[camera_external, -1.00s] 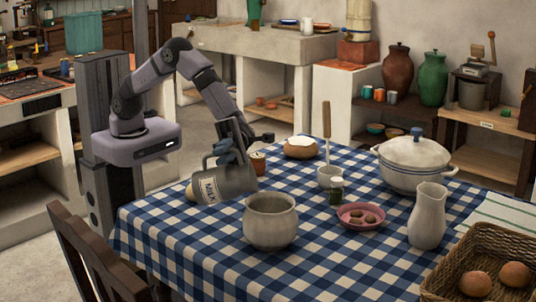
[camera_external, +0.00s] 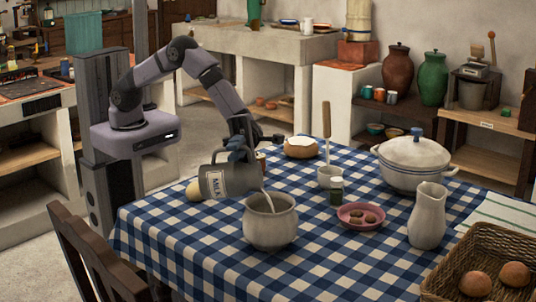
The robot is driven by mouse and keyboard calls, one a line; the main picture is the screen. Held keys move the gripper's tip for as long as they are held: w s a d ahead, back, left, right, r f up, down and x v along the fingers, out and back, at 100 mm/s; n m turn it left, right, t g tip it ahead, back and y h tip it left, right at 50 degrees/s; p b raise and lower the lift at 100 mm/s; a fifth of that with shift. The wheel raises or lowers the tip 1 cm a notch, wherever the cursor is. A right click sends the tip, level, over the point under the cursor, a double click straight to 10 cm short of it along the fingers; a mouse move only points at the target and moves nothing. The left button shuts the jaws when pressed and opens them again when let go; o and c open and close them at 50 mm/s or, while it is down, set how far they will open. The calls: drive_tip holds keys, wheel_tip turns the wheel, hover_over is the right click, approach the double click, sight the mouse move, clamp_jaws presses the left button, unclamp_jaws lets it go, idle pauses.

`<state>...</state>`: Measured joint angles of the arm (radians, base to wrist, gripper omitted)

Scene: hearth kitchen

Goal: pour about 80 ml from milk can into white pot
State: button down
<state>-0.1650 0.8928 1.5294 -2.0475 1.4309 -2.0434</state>
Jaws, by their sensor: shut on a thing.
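The grey metal milk can (camera_external: 230,182), with a MILK label, is tilted with its mouth toward the right, above and beside the round open whitish pot (camera_external: 270,230). A thin pale stream (camera_external: 267,200) runs from the can's mouth into this pot. The milk level inside the pot cannot be seen. My gripper (camera_external: 238,150) is shut on the can at its upper side. The pot stands upright on the checked cloth.
A lidded white pot with a blue knob (camera_external: 413,165), a white pitcher (camera_external: 428,215), a pink dish (camera_external: 362,216), a small jar (camera_external: 336,192) and a basket (camera_external: 485,265) stand to the right. The front left cloth is clear.

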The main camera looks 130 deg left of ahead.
drive_tip(key=shift+w+a+r+n+p, duration=0.4)
drive_tip(key=shift+w+a+n+p, duration=0.15)
drive_tip(key=shift+n+p, duration=0.5)
idle(1.4)
